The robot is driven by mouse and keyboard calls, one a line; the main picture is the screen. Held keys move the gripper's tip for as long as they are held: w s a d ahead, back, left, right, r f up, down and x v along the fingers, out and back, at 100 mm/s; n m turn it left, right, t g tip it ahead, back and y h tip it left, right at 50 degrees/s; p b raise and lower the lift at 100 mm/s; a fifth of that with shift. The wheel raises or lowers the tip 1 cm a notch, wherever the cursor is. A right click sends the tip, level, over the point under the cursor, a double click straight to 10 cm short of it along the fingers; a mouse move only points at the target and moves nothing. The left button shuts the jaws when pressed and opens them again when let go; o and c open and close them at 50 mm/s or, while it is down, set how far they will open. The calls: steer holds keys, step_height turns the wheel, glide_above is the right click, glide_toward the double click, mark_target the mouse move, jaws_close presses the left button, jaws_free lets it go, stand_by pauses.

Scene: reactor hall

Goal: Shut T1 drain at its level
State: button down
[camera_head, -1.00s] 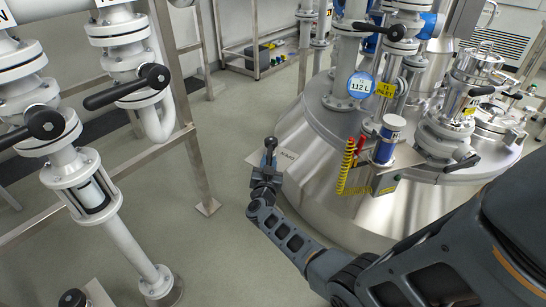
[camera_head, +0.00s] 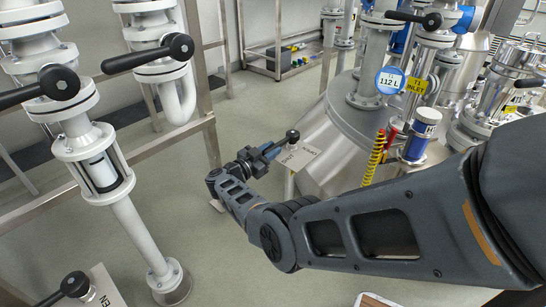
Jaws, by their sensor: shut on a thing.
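My gripper (camera_head: 273,151) is shut on a lever handle with a black ball knob (camera_head: 293,135); the knob sticks out past the fingertips. The fingers hide most of the lever and its pivot. A pale plate (camera_head: 298,158) with small, hard-to-read lettering lies beside and below the lever, at the left side of the steel vessel (camera_head: 335,130). A round blue display (camera_head: 389,81) on the vessel top reads 112 L. A yellow T1 INLET tag (camera_head: 416,86) hangs beside it.
White pipes with black-handled valves (camera_head: 150,54) and a sight glass (camera_head: 102,171) stand on the left, by a steel frame (camera_head: 207,120). Another black lever (camera_head: 72,284) with a plate is at the lower left. A yellow coiled cable (camera_head: 374,158) hangs by the vessel. Floor between is clear.

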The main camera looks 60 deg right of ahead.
steer(key=shift+w, duration=0.1)
stand_by(0.3)
steer(key=c, duration=1)
jaws_free()
steer(key=shift+o, duration=0.2)
steer(key=p+v, duration=0.1)
steer(key=v, duration=0.6)
steer(key=shift+a, duration=0.35)
steer(key=shift+w, duration=0.1)
